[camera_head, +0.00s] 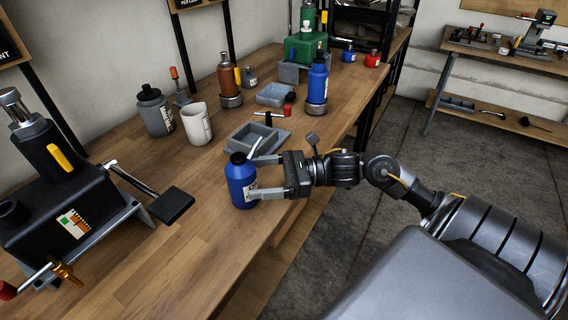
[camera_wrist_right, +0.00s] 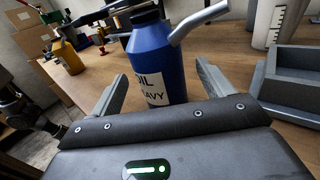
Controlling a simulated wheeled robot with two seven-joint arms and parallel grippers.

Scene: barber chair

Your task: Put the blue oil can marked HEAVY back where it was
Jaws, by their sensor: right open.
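The blue oil can (camera_head: 238,183) stands upright on the wooden bench near its front edge. It has a dark cap and a grey spout. In the right wrist view the blue oil can (camera_wrist_right: 152,60) shows a white label reading "OIL" and "HEAVY", partly cut off by my gripper body. My right gripper (camera_head: 252,178) reaches in from the right, level with the can. Its two fingers are open, one on each side of the can, with gaps visible in the wrist view. My left gripper is not in view.
A grey open tray (camera_head: 255,138) lies just behind the can. A white measuring cup (camera_head: 196,124) and a grey bottle (camera_head: 154,112) stand farther back. A black machine (camera_head: 60,205) with a lever is at the left. Another blue bottle (camera_head: 317,84) stands farther along the bench.

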